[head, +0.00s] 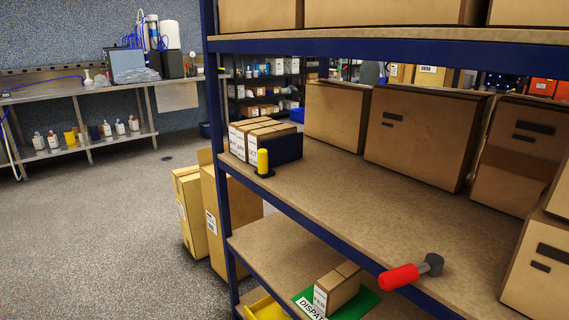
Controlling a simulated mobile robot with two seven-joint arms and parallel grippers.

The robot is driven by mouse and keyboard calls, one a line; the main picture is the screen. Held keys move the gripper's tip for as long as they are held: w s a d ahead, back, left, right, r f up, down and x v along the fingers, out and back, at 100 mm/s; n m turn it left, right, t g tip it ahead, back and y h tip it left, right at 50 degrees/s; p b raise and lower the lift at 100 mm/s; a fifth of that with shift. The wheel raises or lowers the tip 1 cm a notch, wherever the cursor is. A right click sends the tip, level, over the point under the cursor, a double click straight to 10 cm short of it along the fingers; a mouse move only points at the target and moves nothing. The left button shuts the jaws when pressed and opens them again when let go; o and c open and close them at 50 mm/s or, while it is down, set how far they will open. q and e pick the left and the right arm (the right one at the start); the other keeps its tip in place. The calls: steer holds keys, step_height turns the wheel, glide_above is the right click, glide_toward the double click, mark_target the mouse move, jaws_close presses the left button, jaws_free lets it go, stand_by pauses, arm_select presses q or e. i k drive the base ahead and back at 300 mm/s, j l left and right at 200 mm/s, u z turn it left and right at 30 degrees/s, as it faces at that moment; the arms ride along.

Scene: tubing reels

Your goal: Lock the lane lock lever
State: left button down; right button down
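A lever with a red grip (399,277) and a dark grey pivot (432,264) sits at the front edge of the middle shelf (375,205), at the lower right of the head view. Its grip lies roughly level, pointing left and out over the blue shelf edge. I take it to be the lane lock lever; no label on it is readable. A yellow upright knob (263,161) on a dark base stands at the same shelf's front edge, further left. Neither of my grippers shows in the head view.
A dark blue bin with small cartons (262,134) stands behind the knob. Large cardboard boxes (425,132) line the shelf's back and right. Below, a carton (338,287) sits on a green dispatch mat (366,301) beside a yellow tray (265,309). Floor (90,235) at left is clear.

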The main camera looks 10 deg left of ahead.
mark_target(433, 266)
steer(key=u, duration=0.4)
steer(key=i+l+z, duration=0.2)
steer(key=z, duration=0.25)
steer(key=i+l+z, duration=0.1)
steer(key=i+z, duration=0.3)
steer(key=k, duration=0.55)
steer(key=j+z, duration=0.15)
steer(key=z, duration=0.2)
steer(key=j+z, duration=0.2)
steer(key=z, duration=0.2)
steer(key=j+z, duration=0.2)
steer(key=z, duration=0.15)
steer(key=j+z, duration=0.2)
steer(key=j, duration=0.2)
steer(key=k+j+z, duration=0.15)
steer(key=j, duration=0.6)
steer(key=k+j+z, duration=0.1)
steer(key=j, duration=0.25)
